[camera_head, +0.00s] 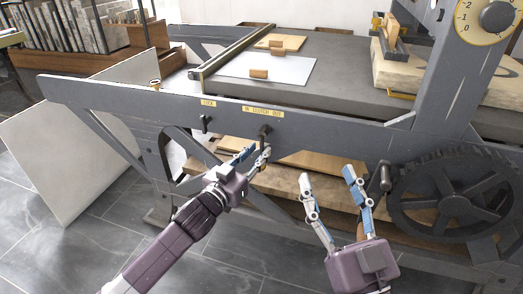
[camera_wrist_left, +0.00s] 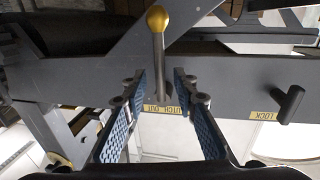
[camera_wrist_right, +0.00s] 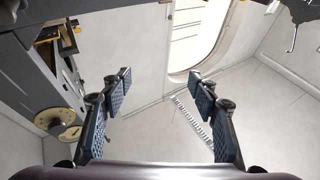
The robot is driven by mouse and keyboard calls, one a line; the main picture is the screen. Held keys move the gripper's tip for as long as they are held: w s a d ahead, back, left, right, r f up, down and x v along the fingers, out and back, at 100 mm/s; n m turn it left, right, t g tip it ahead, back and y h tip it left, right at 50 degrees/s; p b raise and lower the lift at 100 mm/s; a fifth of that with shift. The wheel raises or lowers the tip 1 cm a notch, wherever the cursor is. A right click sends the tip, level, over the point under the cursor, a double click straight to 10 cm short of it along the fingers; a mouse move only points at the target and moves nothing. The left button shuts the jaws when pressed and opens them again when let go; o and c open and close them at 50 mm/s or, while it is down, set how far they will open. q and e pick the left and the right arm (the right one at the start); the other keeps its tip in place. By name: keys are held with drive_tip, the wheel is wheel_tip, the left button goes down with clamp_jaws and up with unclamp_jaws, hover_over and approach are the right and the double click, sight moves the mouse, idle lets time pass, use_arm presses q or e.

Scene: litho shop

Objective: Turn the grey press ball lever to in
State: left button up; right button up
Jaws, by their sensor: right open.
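The press lever (camera_head: 265,131) is mounted on the grey side rail, below a yellow plate (camera_head: 262,112) reading "IN CLUTCH OUT". In the left wrist view its grey shaft (camera_wrist_left: 158,52) ends in a brass-coloured ball (camera_wrist_left: 157,18). In the head view the lever hangs down, and my gripper partly hides its lower end. My left gripper (camera_head: 254,155) is open, with a finger on each side of the shaft and gaps visible in the left wrist view (camera_wrist_left: 159,85). My right gripper (camera_head: 328,177) is open and empty, in front of the press, right of the lever.
A dark knob (camera_head: 205,123) under a "LOCK" plate (camera_head: 208,103) sits left of the lever. A large gear wheel (camera_head: 450,197) and a crank handle (camera_head: 385,176) are to the right. A pale panel (camera_head: 75,160) leans at the left. Wooden shelves lie behind the rail.

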sight(261, 149)
use_arm(q)
drive_tip(key=shift+b+x, duration=0.35)
drive_tip(key=shift+x, duration=1.25)
use_arm(e)
drive_tip(key=r+t, duration=0.1)
drive_tip(key=s+r+t, duration=0.1)
drive_tip(key=r, duration=0.1)
drive_tip(key=s+r, duration=0.1)
drive_tip(key=shift+s+r+t+y, duration=0.25)
drive_tip(key=shift+t+y, duration=0.15)
use_arm(q)
drive_tip(key=shift+c, duration=0.5)
clamp_jaws()
